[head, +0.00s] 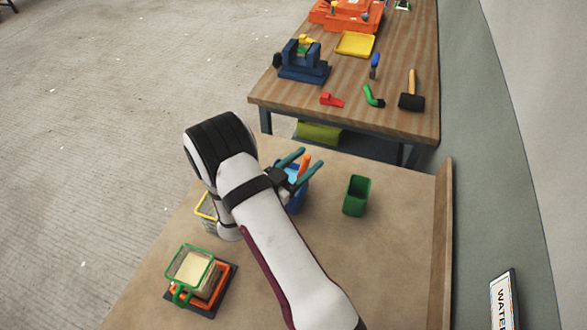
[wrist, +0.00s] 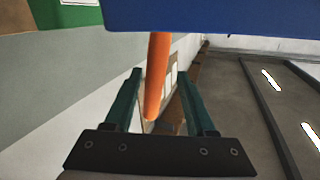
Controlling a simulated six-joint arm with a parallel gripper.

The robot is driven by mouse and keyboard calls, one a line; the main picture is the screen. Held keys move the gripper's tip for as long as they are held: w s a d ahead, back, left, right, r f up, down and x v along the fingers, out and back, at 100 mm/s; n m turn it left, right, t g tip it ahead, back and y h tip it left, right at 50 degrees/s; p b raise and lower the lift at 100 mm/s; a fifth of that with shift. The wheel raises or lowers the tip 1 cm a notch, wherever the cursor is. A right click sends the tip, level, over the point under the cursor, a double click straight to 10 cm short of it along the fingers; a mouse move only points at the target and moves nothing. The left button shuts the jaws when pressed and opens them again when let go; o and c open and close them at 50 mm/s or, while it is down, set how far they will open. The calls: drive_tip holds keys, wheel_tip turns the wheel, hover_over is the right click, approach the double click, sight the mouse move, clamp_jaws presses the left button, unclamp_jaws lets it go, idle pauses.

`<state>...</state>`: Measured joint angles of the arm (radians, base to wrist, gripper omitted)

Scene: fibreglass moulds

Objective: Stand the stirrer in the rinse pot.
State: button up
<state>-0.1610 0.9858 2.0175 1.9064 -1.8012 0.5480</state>
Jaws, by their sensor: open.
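An orange stick (head: 304,164), which I take to be the stirrer, stands up out of a blue pot (head: 298,196). The pot is partly hidden behind my gripper and arm. My gripper (head: 311,157) is open, with its two teal fingers on either side of the stick. In the wrist view the orange stick (wrist: 157,80) runs between the open fingers (wrist: 159,73), below the blue pot (wrist: 220,16). I see a gap beside the stick. A green, open-topped pot (head: 357,196) stands to the right of the blue one; I cannot tell which is the rinse pot.
A yellow-rimmed wire basket (head: 207,212) is partly behind my arm. A green-framed container (head: 191,268) with an orange base stands front left. A ledge (head: 442,245) borders the right side. Tools lie on the wooden bench (head: 350,103) behind. The board around the green pot is clear.

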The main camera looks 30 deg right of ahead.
drive_tip(key=v, duration=1)
drive_tip(key=shift+a, duration=0.35)
drive_tip(key=shift+s, duration=0.15)
